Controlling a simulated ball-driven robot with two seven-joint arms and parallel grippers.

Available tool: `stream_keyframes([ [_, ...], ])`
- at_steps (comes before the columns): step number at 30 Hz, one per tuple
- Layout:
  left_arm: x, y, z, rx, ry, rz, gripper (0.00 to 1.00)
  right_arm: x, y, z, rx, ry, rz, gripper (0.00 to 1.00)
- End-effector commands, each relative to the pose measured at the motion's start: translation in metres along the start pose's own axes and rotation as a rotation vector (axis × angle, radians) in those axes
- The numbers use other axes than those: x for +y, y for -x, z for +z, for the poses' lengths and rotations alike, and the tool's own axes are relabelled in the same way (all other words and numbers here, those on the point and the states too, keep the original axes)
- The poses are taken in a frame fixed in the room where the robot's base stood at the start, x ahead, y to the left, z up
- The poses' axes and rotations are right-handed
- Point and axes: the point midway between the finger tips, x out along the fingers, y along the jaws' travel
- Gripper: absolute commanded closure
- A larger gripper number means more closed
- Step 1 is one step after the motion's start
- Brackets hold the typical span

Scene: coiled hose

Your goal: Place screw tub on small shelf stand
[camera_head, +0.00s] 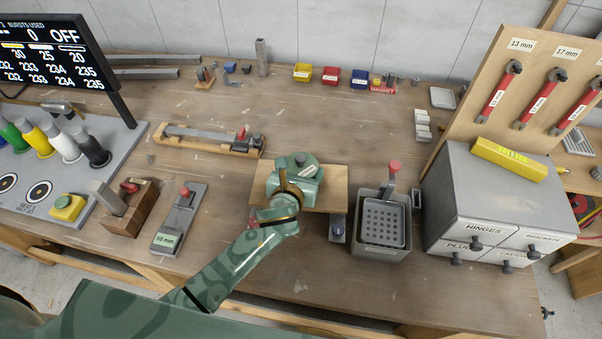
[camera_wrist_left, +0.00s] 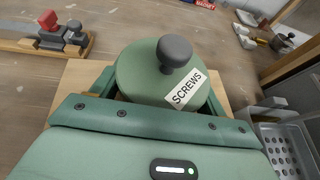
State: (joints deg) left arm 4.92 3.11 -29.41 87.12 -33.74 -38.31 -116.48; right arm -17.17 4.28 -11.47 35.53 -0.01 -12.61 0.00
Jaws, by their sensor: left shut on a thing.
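The screw tub (camera_head: 303,166) has a green lid with a dark knob. In the left wrist view its label on the lid (camera_wrist_left: 140,75) reads SCREWS. My left gripper (camera_head: 292,182) is shut on the tub, with its green fingers (camera_wrist_left: 158,108) on either side of it. The small shelf stand (camera_head: 337,190) is a light wooden board, and it also shows in the left wrist view (camera_wrist_left: 86,74). The tub is upright over the board; I cannot tell whether it touches it. My right gripper is not in view.
A grey bin with a perforated basket (camera_head: 383,222) stands close right of the stand. Farther right is a grey drawer cabinet (camera_head: 490,205). A wooden rack with a grey bar (camera_head: 208,139) lies behind left.

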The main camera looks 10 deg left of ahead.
Motion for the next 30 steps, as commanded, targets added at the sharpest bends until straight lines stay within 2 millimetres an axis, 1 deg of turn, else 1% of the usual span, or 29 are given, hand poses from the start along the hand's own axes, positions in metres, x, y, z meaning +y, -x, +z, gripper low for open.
stream_keyframes([
  [7,0.000,0.000,0.001,-0.004,0.000,0.000,0.65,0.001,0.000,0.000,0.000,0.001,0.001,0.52],
  [11,0.000,-0.002,-0.002,-0.004,0.000,0.000,0.65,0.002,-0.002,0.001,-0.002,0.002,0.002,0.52],
  [12,0.000,-0.001,-0.003,-0.001,-0.001,0.000,0.18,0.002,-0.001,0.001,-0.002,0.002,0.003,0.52],
  [13,0.000,-0.001,-0.003,-0.001,-0.001,0.000,0.09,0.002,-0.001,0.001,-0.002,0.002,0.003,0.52],
  [14,0.000,-0.001,-0.003,-0.001,-0.001,0.000,0.04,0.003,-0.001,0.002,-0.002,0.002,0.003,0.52],
  [21,0.000,-0.001,-0.002,-0.001,0.000,0.000,0.04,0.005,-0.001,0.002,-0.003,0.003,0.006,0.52],
  [24,0.000,0.002,0.001,-0.001,0.000,0.000,0.04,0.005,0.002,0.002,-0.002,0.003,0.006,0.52],
  [26,0.000,0.009,0.001,-0.002,-0.001,-0.001,0.04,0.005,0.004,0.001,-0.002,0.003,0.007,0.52],
  [29,0.000,0.029,0.002,-0.001,-0.001,-0.001,0.04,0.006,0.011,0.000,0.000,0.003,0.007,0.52],
  [30,0.000,0.039,0.002,-0.001,0.000,-0.001,0.04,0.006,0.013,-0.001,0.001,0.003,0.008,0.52],
])
